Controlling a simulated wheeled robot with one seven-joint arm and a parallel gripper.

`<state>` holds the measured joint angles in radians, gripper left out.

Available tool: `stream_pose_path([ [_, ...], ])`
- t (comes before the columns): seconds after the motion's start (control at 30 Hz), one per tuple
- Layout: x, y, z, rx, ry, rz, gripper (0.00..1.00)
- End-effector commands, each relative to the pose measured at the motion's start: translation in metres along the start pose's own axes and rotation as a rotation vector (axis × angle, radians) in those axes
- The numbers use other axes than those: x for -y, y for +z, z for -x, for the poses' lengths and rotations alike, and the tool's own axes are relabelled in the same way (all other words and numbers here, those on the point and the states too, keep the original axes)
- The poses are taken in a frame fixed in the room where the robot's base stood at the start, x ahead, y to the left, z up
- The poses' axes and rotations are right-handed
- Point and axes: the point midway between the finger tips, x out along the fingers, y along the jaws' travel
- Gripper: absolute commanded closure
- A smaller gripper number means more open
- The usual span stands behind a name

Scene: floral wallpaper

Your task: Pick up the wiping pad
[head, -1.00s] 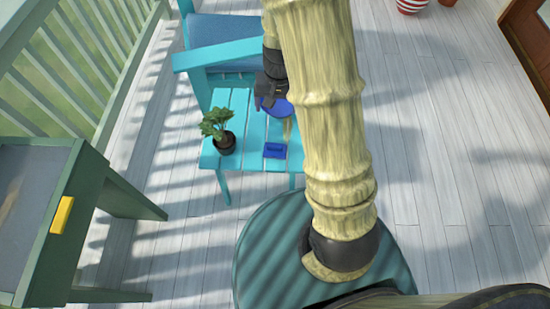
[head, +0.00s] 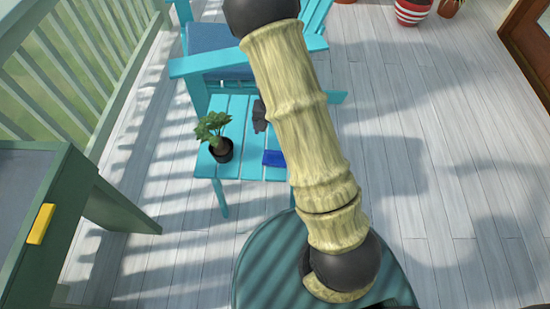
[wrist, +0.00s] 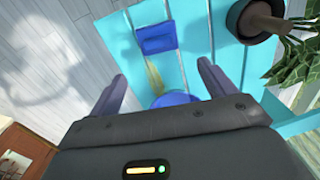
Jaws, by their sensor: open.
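A small blue rectangular block (head: 273,158), which looks like the wiping pad, lies near the front edge of the turquoise slatted table (head: 231,168). Part of it is hidden behind my arm in the head view. The wrist view shows the blue block (wrist: 157,38) whole, beyond the fingertips. My gripper (wrist: 162,72) is open and empty, above the table and apart from the block. In the head view only a dark part of it shows, beside my arm. A round blue thing (wrist: 175,99) with a tan stick-like part (wrist: 154,72) lies between the fingers and the block.
A potted plant (head: 221,150) stands left of the block on the table. A turquoise chair (head: 225,62) with a blue cushion stands behind. A green side table (head: 75,190) with a yellow block (head: 40,224) is at the left. The floor at right is clear.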

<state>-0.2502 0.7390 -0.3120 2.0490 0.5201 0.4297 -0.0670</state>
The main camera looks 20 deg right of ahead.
Motion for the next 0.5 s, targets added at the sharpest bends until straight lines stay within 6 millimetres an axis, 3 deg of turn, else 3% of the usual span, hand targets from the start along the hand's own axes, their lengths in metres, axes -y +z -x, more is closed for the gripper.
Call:
stream_pose_path([
  [0.3, -0.001, 0.000, -0.060, 0.003, 0.001, 0.000, 0.17],
  [0.5, -0.001, 0.000, -0.083, 0.000, 0.001, 0.000, 0.17],
])
